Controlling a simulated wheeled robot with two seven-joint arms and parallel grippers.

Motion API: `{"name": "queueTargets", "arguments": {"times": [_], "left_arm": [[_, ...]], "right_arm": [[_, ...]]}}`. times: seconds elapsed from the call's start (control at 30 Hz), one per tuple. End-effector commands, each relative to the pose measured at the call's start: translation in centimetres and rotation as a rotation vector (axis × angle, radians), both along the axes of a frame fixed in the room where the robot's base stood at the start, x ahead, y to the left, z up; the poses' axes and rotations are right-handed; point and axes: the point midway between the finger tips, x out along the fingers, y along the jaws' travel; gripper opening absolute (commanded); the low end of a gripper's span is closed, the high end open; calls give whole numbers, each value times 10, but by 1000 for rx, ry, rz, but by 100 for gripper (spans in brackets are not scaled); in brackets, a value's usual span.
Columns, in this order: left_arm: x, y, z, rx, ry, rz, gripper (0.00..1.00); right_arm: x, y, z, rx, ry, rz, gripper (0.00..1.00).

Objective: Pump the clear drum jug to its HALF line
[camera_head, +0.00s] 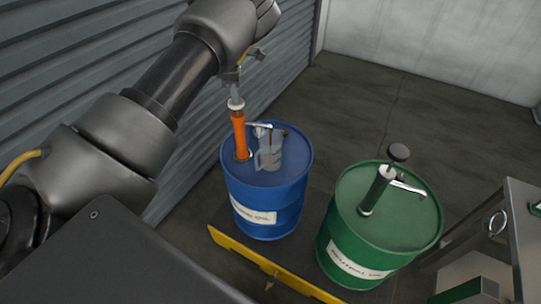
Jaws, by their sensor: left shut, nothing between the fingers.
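A clear jug (269,155) stands upright on top of the blue drum (262,207), beside the orange hand pump (240,137). The pump's spout (262,126) reaches over the jug's mouth. The liquid level and the HALF line are too small to make out. My left gripper (234,79) is shut and empty, right at the top of the pump's raised pale rod. The top of the rod is partly hidden by the gripper, and I cannot tell whether they touch. My right gripper is not in view.
A green drum (378,225) with a dark pump (376,188) stands to the right. A yellow bar (262,262) runs low in front of the drums. A grey metal cabinet (518,225) is at the right edge. A corrugated wall rises at the left. Open floor lies behind.

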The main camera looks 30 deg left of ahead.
Motion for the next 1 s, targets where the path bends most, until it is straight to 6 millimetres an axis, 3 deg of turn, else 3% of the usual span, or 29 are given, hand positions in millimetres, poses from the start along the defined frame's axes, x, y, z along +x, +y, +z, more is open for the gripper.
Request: {"name": "queueTargets", "arguments": {"times": [0.83, 1.0], "left_arm": [[-1, 0, -28, -2, 3, 0, 0], [0, 0, -22, -1, 2, 0, 0]], "right_arm": [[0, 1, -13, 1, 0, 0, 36], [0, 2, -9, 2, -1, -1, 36]]}}
